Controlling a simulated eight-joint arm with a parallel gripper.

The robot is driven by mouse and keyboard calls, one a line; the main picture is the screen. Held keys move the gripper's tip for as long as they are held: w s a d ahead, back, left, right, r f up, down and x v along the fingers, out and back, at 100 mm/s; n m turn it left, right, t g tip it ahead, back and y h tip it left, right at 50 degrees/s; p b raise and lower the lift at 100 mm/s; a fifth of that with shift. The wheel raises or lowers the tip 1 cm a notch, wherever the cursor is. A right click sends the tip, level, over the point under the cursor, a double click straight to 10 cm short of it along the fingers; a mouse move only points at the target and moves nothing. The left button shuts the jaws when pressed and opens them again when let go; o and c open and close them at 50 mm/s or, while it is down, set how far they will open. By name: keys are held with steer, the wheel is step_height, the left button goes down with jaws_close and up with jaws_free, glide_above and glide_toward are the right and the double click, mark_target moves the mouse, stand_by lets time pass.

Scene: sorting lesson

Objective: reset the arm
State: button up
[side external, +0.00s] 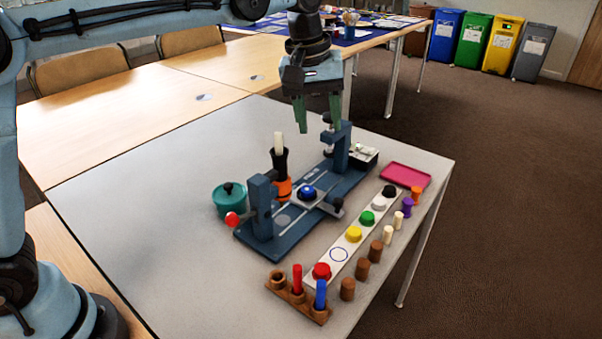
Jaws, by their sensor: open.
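My gripper (319,127) hangs from my arm above the back of the grey table (130,195). Its two green fingers point down and stand apart, with nothing between them. It is above and behind the blue fixture (285,238), clear of the table surface. The far post of the fixture is below and right of the fingers. A blue button piece (307,193) sits in the middle of the fixture.
A teal lidded pot (229,202) and an orange-and-black holder with a white stick (280,165) stand left. A white strip with coloured knobs (339,254), several pegs, a wooden peg block (297,300) and a pink tray (405,176) lie right. The table's left part is clear.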

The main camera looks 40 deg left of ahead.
steer(key=s+a+r+m+t, duration=0.25)
steer(key=s+a, duration=0.35)
steer(key=s, duration=0.3)
steer(key=s+a+f+m+t, duration=0.3)
steer(key=s+a+f+m, duration=0.1)
steer(key=s+f, duration=0.5)
steer(key=shift+a+f+y, duration=0.4)
steer(key=shift+a+f, duration=0.25)
steer(key=shift+a, duration=0.15)
